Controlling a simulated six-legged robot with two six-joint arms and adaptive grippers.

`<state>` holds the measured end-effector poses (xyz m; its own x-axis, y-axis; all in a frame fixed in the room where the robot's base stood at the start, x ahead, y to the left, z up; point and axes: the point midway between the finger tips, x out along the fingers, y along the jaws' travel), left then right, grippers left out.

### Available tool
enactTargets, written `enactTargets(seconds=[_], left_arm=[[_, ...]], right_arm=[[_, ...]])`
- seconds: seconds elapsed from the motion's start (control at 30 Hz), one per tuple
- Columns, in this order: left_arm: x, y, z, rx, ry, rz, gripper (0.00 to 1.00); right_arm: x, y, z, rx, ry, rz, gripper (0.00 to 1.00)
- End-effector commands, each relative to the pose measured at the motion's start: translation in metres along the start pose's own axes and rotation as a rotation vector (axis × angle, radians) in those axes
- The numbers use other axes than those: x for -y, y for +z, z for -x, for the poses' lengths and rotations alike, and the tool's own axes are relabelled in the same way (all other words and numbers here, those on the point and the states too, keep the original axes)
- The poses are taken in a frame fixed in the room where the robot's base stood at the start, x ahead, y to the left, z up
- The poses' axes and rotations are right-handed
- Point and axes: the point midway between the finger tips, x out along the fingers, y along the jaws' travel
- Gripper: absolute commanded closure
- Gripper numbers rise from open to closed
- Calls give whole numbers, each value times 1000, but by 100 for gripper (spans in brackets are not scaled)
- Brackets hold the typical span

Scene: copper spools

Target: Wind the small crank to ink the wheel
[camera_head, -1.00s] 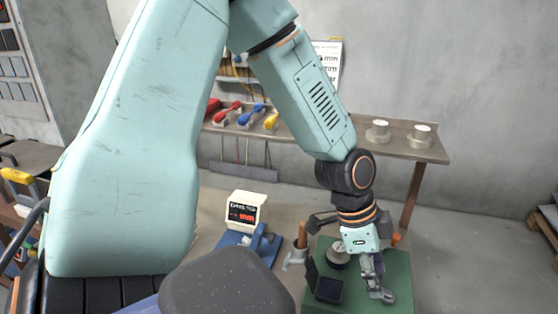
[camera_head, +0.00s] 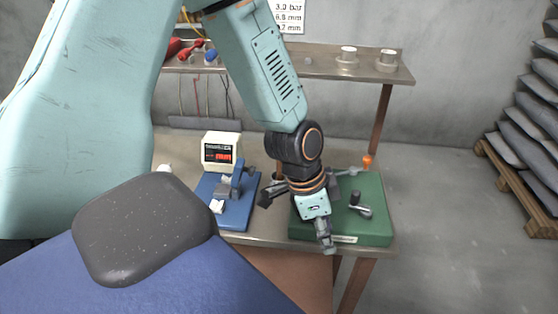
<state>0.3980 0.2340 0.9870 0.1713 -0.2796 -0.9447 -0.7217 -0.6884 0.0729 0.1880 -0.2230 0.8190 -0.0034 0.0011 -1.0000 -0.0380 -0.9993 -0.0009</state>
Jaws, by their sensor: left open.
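A green base (camera_head: 377,228) stands at the right end of the table. On it is a small grey crank (camera_head: 364,211) with an upright black knob. An orange knob (camera_head: 367,161) stands at the back of the base. My left gripper (camera_head: 318,222) is open, with its fingers spread, over the front left part of the base. The crank is to its right, apart from the fingers, and nothing shows in its grip. An inking wheel cannot be made out; my gripper covers part of the base. My right gripper is not in view.
A blue fixture (camera_head: 238,214) and a white box with a red display (camera_head: 222,151) stand left of the green base. A back shelf (camera_head: 315,69) carries spools and coloured-handled tools.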

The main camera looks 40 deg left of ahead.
Motion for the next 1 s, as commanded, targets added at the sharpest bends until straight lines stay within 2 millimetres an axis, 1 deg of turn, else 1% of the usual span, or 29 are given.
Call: enactTargets(seconds=[0.03, 0.2, 0.47, 1.0], left_arm=[[-2, 5, -10, 10, 1, 17, 57], [-7, 18, -32, 33, -5, 80, 57], [-17, 41, -67, 65, -16, 184, 57], [-47, 97, -135, 139, -55, 400, 57]], right_arm=[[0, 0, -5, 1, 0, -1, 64], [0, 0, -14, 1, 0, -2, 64], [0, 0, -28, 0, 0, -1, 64], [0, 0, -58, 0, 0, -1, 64]])
